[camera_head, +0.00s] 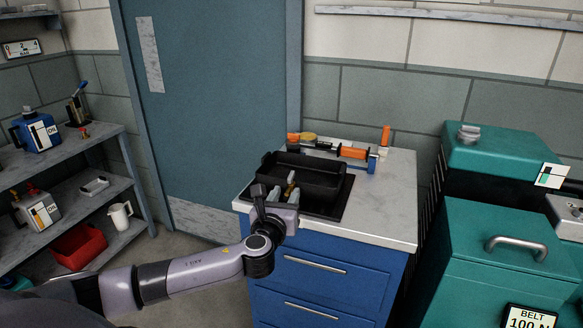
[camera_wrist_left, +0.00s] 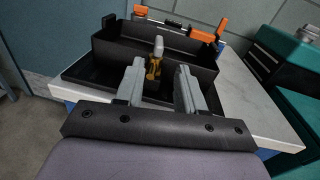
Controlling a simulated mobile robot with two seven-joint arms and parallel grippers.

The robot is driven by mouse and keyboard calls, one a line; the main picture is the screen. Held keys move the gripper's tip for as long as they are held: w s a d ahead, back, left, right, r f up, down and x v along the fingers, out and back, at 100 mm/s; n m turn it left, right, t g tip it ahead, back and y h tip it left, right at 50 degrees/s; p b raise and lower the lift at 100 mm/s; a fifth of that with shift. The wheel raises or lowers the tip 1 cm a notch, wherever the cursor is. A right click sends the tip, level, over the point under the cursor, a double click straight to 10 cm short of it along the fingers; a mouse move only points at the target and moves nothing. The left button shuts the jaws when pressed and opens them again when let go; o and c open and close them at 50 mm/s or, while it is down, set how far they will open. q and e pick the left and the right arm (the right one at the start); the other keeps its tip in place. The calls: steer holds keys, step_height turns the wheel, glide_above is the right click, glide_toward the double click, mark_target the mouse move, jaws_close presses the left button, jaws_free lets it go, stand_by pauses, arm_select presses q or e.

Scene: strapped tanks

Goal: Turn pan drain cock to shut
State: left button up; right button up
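The black pan (camera_head: 325,182) sits in a black tray (camera_head: 336,211) on a blue cabinet's worktop. Its drain cock (camera_head: 291,187) is on the near wall, with a brass body and a pale tip. In the left wrist view the drain cock (camera_wrist_left: 154,68) shows ahead of the fingers, its pale end uppermost. My left gripper (camera_head: 276,193) is at the near side of the pan. In the left wrist view my left gripper (camera_wrist_left: 160,68) is open, its grey fingers either side of the cock with visible gaps. Whether the cock lies fully between the tips is unclear. My right gripper is not in view.
Orange-handled tools (camera_head: 353,152) lie behind the pan, and an orange upright piece (camera_head: 385,136) stands there. The worktop (camera_head: 385,205) is clear to the right. Teal machines (camera_head: 492,240) stand on the right. A shelf (camera_head: 95,145) with jugs and a red bin is on the left.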

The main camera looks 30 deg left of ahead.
mark_target(289, 180)
arm_select(q)
steer(key=shift+w+a+r, duration=0.15)
steer(key=shift+a+r, duration=0.15)
steer(key=shift+r, duration=0.25)
steer(key=shift+w+m, duration=0.2)
steer(key=shift+m, duration=0.1)
steer(key=shift+x, duration=3.35)
jaws_close()
